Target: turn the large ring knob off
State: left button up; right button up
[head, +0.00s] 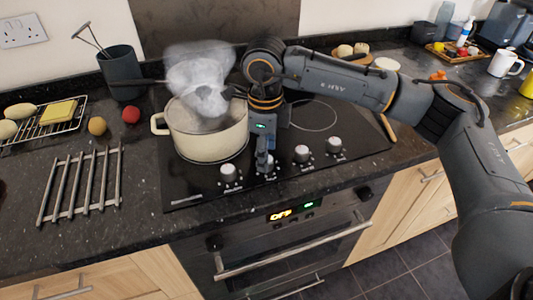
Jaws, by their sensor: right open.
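A row of several silver knobs runs along the front of the black hob. The leftmost knob (230,173) stands clear. The knob second from left (267,169) is partly hidden by my right gripper (264,158), which points down over it with open fingers. I cannot tell whether the fingers touch it. Two more knobs, the third from left (302,154) and the rightmost (334,147), are unobstructed. No label shows which one is the large ring knob, and the knob angles are too small to read. My left gripper is out of view.
A cream pot (207,137) steams on the hob (190,191), just left of my right gripper. A bare ring (312,114) lies behind the right knobs. A metal rack (80,184) lies left. The oven handle (295,250) juts out below the counter.

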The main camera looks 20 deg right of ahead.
notch_tip(320, 180, up, 11)
jog(key=shift+s+a+f, duration=0.15)
jog(key=shift+s+f, duration=0.05)
jog(key=shift+f, duration=0.1)
dwell(0.4)
